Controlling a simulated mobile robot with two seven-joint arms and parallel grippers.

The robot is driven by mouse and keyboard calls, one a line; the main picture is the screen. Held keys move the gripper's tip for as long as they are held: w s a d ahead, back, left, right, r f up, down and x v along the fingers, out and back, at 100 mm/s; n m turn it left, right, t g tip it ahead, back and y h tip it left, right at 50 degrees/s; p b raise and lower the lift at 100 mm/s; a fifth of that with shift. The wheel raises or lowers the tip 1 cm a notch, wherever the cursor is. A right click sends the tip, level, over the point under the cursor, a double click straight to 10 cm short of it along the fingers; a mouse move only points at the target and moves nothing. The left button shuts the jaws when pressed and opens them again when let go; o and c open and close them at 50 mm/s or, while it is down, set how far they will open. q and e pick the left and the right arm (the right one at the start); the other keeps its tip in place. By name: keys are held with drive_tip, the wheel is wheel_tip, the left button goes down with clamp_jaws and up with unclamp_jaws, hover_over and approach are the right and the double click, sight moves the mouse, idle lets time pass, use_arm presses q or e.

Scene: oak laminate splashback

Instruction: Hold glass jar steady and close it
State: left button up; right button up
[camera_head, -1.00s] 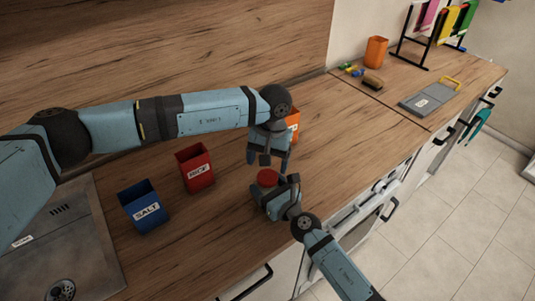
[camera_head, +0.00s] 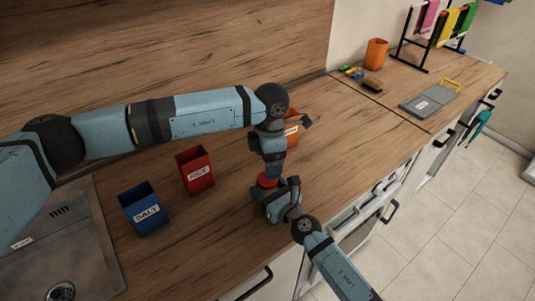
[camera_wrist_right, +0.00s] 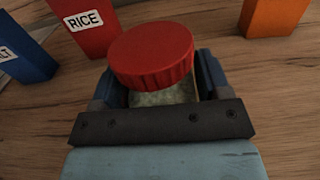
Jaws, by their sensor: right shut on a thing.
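The glass jar (camera_wrist_right: 165,96) is between the fingers of my right gripper (camera_wrist_right: 158,88), which is shut on it. In the right wrist view, pale greenish contents show under the red lid (camera_wrist_right: 151,55). The lid is over the jar's mouth and looks slightly tilted and off to the left; I cannot tell how tightly it sits. In the head view, the right gripper (camera_head: 272,200) is at the counter's front, and the lid (camera_head: 266,181) shows above it. My left gripper (camera_head: 272,168) is just above the lid; its fingers are seen edge-on, so their opening and any contact are unclear.
A red RICE box (camera_head: 196,170) and a blue SALT box (camera_head: 144,210) stand left of the jar, by the sink (camera_head: 60,245). An orange box (camera_head: 292,134) stands behind my left gripper, partly hidden. The counter to the right is clear up to a grey board (camera_head: 429,101).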

sight(267, 192)
use_arm(q)
drive_tip(key=n, duration=0.6)
drive_tip(key=shift+r+n, duration=0.2)
drive_tip(key=shift+n, duration=0.1)
drive_tip(key=n, duration=0.4)
drive_tip(key=shift+r, duration=0.15)
drive_tip(key=n, duration=0.6)
drive_tip(key=shift+r, duration=0.2)
drive_tip(key=n, duration=0.5)
drive_tip(key=shift+r+t, duration=0.15)
drive_tip(key=shift+t, duration=0.15)
drive_tip(key=shift+f, duration=4)
